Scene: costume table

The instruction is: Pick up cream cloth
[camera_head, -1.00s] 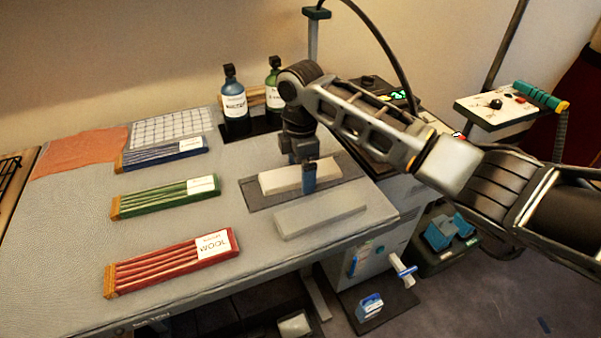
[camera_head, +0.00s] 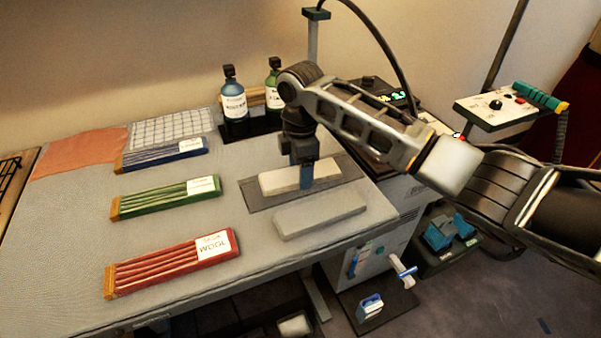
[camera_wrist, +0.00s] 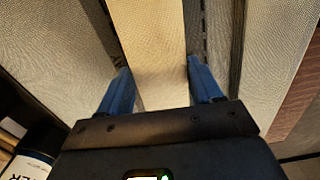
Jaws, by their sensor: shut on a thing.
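The cream cloth (camera_head: 282,181) is a folded pale strip lying on a dark grey mat (camera_head: 262,204) on the table. My gripper (camera_head: 304,184) points down over it, with its blue fingers on either side near the cloth's middle. In the wrist view the cream cloth (camera_wrist: 150,40) runs between the two blue fingers of my gripper (camera_wrist: 160,85), which are shut on it. The cloth appears to rest on the mat still; I see no clear gap beneath it.
A grey folded cloth (camera_head: 318,212) lies just in front of the mat. Red (camera_head: 165,265), green (camera_head: 160,199) and blue (camera_head: 165,154) bundles lie to the left. Bottles (camera_head: 234,102) stand behind. A control box (camera_head: 505,110) is at the right.

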